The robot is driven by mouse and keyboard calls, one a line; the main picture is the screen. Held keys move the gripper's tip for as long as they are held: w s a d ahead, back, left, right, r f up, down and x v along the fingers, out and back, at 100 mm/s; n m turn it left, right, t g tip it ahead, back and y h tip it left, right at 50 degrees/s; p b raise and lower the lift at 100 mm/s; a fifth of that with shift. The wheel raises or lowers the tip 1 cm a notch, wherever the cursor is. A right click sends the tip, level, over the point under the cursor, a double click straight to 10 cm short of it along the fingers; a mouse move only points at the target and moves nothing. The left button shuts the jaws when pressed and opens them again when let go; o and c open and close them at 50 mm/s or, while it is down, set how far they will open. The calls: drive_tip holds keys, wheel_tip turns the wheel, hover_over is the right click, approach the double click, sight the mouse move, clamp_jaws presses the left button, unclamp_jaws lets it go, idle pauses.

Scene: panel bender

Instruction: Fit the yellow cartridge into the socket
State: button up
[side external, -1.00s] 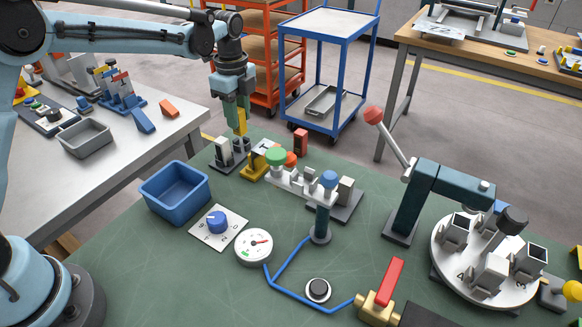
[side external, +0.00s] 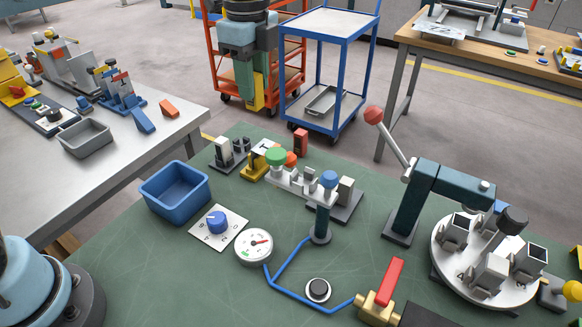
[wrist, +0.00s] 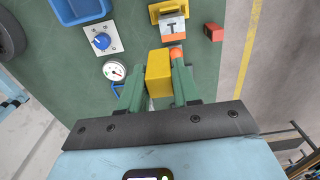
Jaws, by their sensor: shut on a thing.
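My gripper (side external: 256,84) hangs pointing down at the top of the side view, raised well above the green table. In the wrist view the yellow cartridge (wrist: 158,73) sits between the two green fingers. A round plate at the right carries several grey square open-topped holders (side external: 455,232). A dark-based fixture with light upright blocks (side external: 229,152) stands at the table's back left. I cannot tell which of these is the socket.
A blue bin (side external: 175,193), a dial panel (side external: 218,225) and a gauge (side external: 254,247) lie at the left. A post with a blue knob (side external: 329,179) stands mid-table. A lever press with a red ball (side external: 373,115) rises beside the round plate.

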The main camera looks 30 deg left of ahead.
wheel_tip(320, 180, up, 7)
drive_tip(key=shift+f, duration=0.1)
drive_tip(key=s+d, duration=0.4)
drive_tip(key=d, duration=0.3)
drive_tip(key=s+d, duration=0.3)
drive_tip(key=d, duration=0.5)
drive_tip(key=shift+w+a+f, duration=0.1)
drive_tip(key=shift+a+f, duration=0.1)
drive_tip(key=shift+f, duration=2.8)
drive_tip(key=shift+w+a+f, duration=0.1)
drive_tip(key=shift+a+f, duration=0.1)
drive_tip(key=shift+f, duration=2.8)
drive_tip(key=shift+f, duration=0.75)
drive_tip(key=o, duration=1)
drive_tip(key=shift+o, duration=0.3)
drive_tip(key=shift+o, duration=1.3)
